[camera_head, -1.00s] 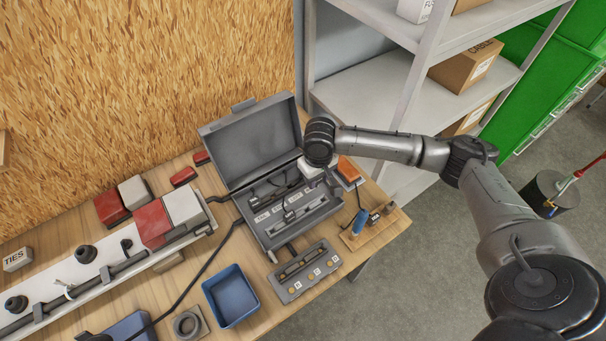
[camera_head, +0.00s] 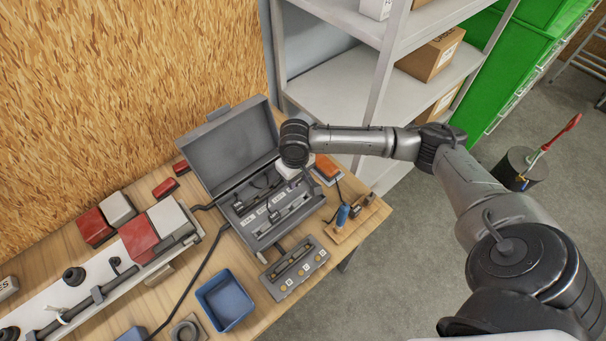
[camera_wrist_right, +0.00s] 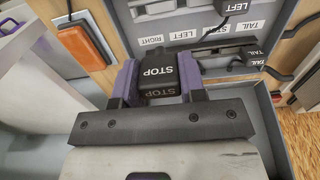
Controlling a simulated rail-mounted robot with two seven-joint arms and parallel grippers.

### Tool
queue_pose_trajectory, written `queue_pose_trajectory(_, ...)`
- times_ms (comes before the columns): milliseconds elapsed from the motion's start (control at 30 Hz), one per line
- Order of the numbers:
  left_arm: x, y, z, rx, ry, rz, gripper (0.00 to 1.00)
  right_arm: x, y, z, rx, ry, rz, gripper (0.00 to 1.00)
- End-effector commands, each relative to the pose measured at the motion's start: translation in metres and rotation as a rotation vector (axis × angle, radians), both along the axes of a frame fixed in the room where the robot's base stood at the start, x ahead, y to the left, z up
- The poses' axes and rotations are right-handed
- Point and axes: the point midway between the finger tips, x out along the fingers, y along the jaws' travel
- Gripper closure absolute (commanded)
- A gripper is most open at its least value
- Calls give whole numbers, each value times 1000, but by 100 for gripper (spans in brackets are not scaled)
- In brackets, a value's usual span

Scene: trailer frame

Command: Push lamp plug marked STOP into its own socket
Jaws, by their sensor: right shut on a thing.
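My right gripper (camera_wrist_right: 160,84) has purple fingers and is shut on the black lamp plug marked STOP (camera_wrist_right: 158,72) in the right wrist view. It holds the plug at the edge of the grey tester panel, which carries labels RIGHT, LEFT, STOP (camera_wrist_right: 215,30) and TAIL. The plug's front end is hidden, so I cannot tell whether it touches a socket. Black plugs marked LEFT (camera_wrist_right: 235,8) and TAIL (camera_wrist_right: 250,53) sit at the panel. In the head view the open grey case (camera_head: 213,190) lies under my right wrist, which hides the gripper. My left gripper is out of view.
An orange lamp (camera_wrist_right: 85,38) lies beside the case. A light board (camera_head: 100,285) with red and white lamps lies left. Shelving (camera_head: 330,75) stands behind.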

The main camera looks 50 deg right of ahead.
Motion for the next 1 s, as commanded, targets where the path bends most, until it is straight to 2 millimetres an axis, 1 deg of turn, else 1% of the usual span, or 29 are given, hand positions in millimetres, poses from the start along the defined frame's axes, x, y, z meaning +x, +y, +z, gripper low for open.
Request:
queue_pose_trajectory(33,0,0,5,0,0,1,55,5,5,1,3,0,1,81)
queue_pose_trajectory(467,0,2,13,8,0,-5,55,44,33,-10,1,1,0,81)
queue_pose_trajectory(700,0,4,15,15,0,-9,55,66,49,-16,1,1,1,81)
queue_pose_trajectory(1000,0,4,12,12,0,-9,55,93,68,-24,0,1,1,81)
